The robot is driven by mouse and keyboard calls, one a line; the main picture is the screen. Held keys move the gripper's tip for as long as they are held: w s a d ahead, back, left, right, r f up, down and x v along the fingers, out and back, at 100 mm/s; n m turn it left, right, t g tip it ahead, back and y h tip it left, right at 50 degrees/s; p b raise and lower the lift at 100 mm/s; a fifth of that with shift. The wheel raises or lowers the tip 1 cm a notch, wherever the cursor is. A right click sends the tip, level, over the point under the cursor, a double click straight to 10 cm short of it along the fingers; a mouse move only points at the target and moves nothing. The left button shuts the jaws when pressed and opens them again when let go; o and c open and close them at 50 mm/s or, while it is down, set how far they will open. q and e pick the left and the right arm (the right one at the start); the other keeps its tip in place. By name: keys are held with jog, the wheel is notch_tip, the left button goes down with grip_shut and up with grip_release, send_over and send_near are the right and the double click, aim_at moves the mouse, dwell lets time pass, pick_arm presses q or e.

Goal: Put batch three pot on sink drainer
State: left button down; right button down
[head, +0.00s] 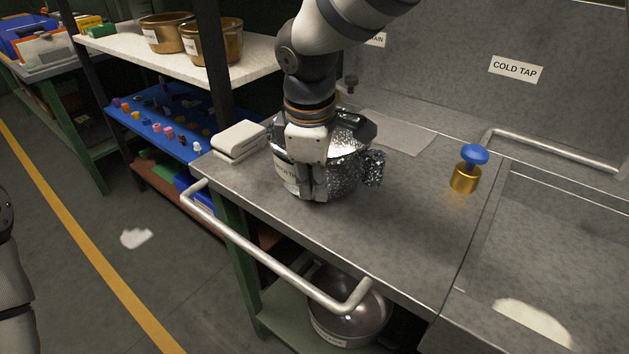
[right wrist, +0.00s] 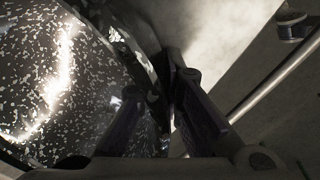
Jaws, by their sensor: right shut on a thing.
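Whether the fingers hold the rim or a handle is hard to tell. The wrist view shows the fingers (right wrist: 163,95) against the pot's edge. My left gripper is out of view.
A folded white cloth (head: 240,140) lies left of the pot. A gold tap with a blue knob (head: 466,170) stands right, before the sink basin (head: 570,270). Another pot (head: 345,310) sits on the shelf below.

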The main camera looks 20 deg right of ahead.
jog(key=c, duration=2.1)
grip_release()
jog(key=shift+f, duration=0.1)
jog(key=o, duration=0.4)
jog(key=r, duration=0.4)
jog(key=s+r, duration=0.1)
jog(key=r, duration=0.3)
jog(key=a+r, duration=0.1)
jog(key=r, duration=0.3)
jog(key=shift+s, duration=0.4)
